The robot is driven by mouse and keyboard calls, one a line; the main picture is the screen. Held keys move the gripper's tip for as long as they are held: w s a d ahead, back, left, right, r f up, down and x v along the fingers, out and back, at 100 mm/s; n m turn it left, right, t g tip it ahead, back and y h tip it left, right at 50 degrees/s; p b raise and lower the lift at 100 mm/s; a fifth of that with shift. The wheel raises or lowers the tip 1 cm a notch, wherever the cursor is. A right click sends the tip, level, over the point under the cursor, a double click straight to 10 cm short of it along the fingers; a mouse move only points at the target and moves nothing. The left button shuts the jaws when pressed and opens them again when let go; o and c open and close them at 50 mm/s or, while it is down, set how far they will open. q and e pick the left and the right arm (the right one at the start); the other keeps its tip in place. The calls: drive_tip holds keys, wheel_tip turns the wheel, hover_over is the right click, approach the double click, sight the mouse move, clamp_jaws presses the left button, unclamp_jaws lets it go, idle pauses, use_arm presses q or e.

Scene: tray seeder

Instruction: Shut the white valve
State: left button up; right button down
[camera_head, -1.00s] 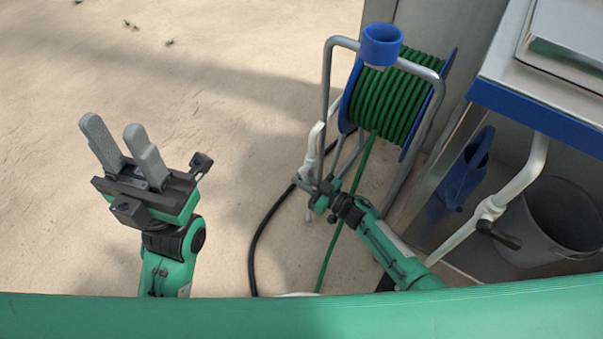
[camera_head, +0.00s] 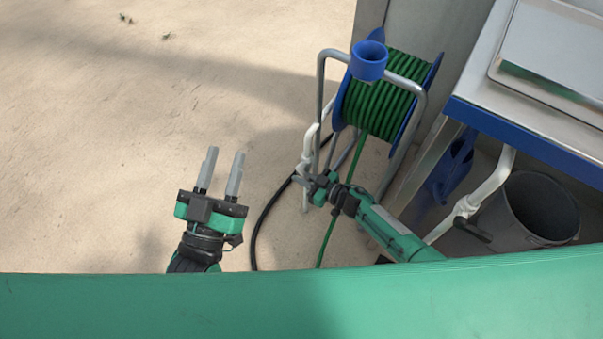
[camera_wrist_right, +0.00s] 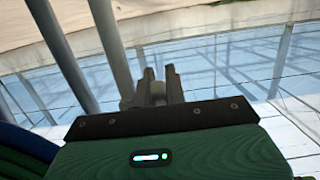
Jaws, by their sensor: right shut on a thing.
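The white valve (camera_head: 308,150) is on a pale upright pipe at the left side of the hose reel in the head view. My right gripper (camera_head: 304,181) reaches in from the lower right and is shut at the valve's lower part. In the right wrist view its fingers (camera_wrist_right: 160,76) are close together around a small greyish part, and I cannot make out its exact shape. My left gripper (camera_head: 225,154) is open and empty over bare ground, to the left of the valve, with its fingers pointing up the picture.
The hose reel (camera_head: 384,100) with green hose stands just right of the valve, with a blue cup (camera_head: 369,61) on its frame. A black hose (camera_head: 262,215) curves over the ground. Another white pipe (camera_head: 490,185) with a dark handle, a grey bucket (camera_head: 535,215) and a blue-edged bench (camera_head: 540,143) stand right.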

use_arm(q)
wheel_tip(320, 180, down, 9)
drive_tip(key=s+d+g+p, duration=0.1)
drive_tip(key=s+d+g, duration=0.1)
drive_tip(key=g, duration=0.3)
drive_tip(key=shift+d+f+g+p, duration=0.15)
drive_tip(key=shift+d+g+p, duration=0.15)
drive_tip(key=shift+g, duration=0.1)
use_arm(e)
drive_tip(key=shift+s+d+f+h, duration=0.1)
drive_tip(key=shift+d+h, duration=0.1)
drive_tip(key=shift+h, duration=0.1)
use_arm(q)
drive_tip(key=shift+s, duration=0.1)
use_arm(e)
drive_tip(key=c, duration=1.7)
unclamp_jaws()
